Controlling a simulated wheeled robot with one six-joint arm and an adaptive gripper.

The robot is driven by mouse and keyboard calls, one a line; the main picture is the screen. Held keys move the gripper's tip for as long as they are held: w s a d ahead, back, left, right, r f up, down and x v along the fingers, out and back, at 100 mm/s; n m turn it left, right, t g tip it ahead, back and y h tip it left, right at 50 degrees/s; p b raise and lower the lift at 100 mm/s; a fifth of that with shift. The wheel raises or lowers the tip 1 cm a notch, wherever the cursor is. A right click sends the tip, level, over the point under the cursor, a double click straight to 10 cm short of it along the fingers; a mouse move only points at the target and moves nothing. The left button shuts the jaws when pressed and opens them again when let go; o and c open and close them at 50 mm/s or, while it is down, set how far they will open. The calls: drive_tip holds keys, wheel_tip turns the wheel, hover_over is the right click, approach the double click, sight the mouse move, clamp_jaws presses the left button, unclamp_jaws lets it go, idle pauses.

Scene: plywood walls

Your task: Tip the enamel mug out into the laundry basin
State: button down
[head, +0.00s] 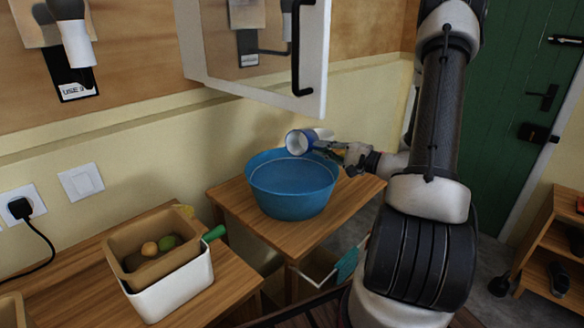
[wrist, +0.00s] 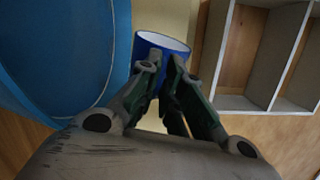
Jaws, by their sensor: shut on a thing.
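The enamel mug (head: 297,143), blue with a pale inside, is held tilted on its side above the back right part of the blue laundry basin (head: 290,205). Its mouth faces left in the head view. My gripper (head: 328,149) reaches in from the right and is shut on the mug. In the wrist view the mug (wrist: 152,45) shows beyond my fingertips (wrist: 168,68), which hide part of it, and the basin (wrist: 60,45) fills the left. The basin stands on a small wooden table (head: 238,200). I cannot see anything coming out of the mug.
An open cabinet door (head: 262,75) with a black handle hangs above the basin. At lower left, a white box (head: 178,287) and a brown tray (head: 128,246) with fruit stand on a wooden counter. A wooden shelf (head: 550,235) and green door (head: 520,100) are at right.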

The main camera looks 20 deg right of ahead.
drive_tip(key=w+d+r+m, duration=0.1)
drive_tip(key=w+d+m, duration=0.4)
drive_tip(key=m, duration=1)
drive_tip(key=shift+d+r, duration=0.25)
drive_tip(key=shift+d, duration=1.1)
